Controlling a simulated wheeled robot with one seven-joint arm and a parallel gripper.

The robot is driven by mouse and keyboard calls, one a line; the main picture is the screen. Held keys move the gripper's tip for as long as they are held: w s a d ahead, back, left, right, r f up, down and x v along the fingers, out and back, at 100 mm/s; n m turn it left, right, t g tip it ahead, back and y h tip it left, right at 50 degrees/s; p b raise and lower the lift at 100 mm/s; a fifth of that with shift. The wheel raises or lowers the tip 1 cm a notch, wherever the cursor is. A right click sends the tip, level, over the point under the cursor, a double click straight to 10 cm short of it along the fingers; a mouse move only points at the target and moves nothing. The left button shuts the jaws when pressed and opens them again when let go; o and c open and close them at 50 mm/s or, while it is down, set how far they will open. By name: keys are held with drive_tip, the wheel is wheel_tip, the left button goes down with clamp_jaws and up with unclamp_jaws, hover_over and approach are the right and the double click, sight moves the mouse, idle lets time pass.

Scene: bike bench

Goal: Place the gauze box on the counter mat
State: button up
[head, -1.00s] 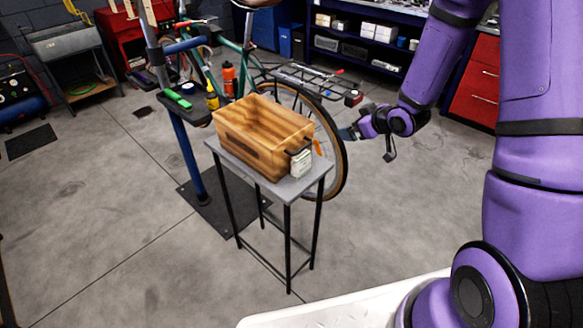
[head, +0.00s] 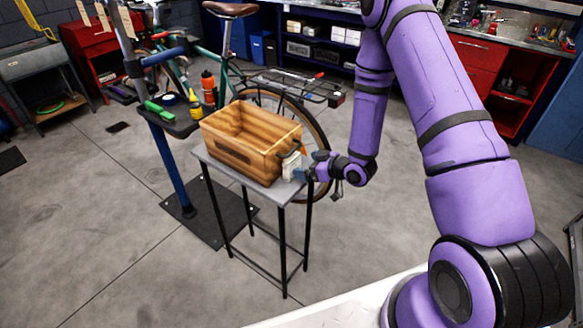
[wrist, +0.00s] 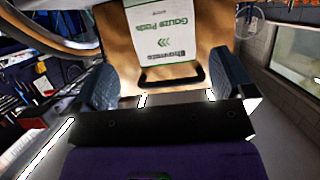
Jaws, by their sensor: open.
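The gauze box (head: 291,165), a small white carton with green print, is against the near right end of the wooden crate (head: 228,150) on a small grey table. The wrist view shows its printed face (wrist: 165,38) ahead of the crate's end wall. My gripper (head: 308,172) is just right of the box at about table height. In the wrist view its two blue-grey fingers (wrist: 165,85) are spread, with the box beyond and between them. The fingers do not appear closed on it. I cannot make out a counter mat.
A black handle (wrist: 172,76) on the crate's end is close to the box. The bicycle's rear wheel (head: 318,135) is right behind the table. A repair stand with a tool tray (head: 172,122) is at the left. The floor in front is clear.

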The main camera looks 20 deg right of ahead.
sight(296, 165)
drive_tip(key=shift+s+x, duration=0.2)
drive_tip(key=shift+x, duration=2.8)
drive_tip(key=shift+a+f, duration=0.1)
drive_tip(key=shift+f, duration=0.1)
drive_tip(key=c, duration=0.9)
drive_tip(key=shift+c, duration=0.2)
drive_tip(key=shift+r, duration=0.1)
